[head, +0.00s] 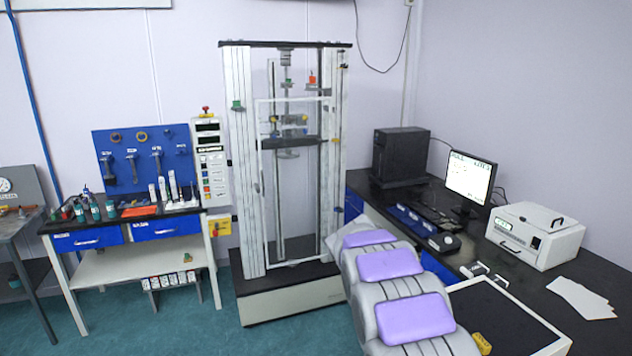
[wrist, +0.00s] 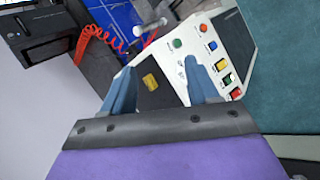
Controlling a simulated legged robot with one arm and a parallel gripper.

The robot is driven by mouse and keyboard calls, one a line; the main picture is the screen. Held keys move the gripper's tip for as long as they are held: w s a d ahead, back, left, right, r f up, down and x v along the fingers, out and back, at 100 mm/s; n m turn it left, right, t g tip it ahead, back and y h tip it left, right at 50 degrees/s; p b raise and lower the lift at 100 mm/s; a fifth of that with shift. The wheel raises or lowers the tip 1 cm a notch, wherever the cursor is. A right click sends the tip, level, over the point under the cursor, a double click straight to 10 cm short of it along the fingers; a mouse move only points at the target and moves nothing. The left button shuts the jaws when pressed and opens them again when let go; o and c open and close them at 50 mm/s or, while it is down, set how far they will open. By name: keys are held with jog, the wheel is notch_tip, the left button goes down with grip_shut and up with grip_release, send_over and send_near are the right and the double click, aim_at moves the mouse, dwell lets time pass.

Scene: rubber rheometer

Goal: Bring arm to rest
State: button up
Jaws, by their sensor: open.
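My gripper (wrist: 158,92) shows in the wrist view with its two blue-grey fingers spread apart and nothing between them. Behind the fingers in that view is a white control panel (wrist: 200,62) with several coloured buttons and a dark screen. A small yellow object (wrist: 150,81) lies on a dark surface seen between the fingers. I cannot tell whether the fingers touch anything. In the head view my arm, grey with purple pads, reaches up from the bottom right toward the tall test machine (head: 243,160). The gripper itself is hidden in the head view.
A black desk (head: 610,335) on the right bears a monitor (head: 470,178), a dark box (head: 400,155) and a white instrument (head: 535,233). A tool bench (head: 90,237) stands left of the machine. The green floor (head: 130,325) is clear in front. A red coiled hose (wrist: 82,48) shows in the wrist view.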

jog(key=s+a+r+n+y, duration=0.1)
jog(key=s+r+y, duration=0.15)
jog(key=s, duration=0.65)
jog(key=s+a+r+y, duration=0.1)
jog(key=s+r, duration=0.2)
jog(key=s, duration=0.6)
jog(key=s+a+f+y, duration=0.1)
jog(key=s+a, duration=0.2)
jog(key=s, duration=0.7)
jog(key=s+a+f+n+y, duration=0.1)
jog(key=s+a+f+y, duration=0.1)
jog(key=s, duration=0.8)
jog(key=shift+s+a+t, duration=0.25)
jog(key=shift+a+t, duration=0.05)
jog(key=shift+a, duration=0.25)
jog(key=shift+f, duration=0.1)
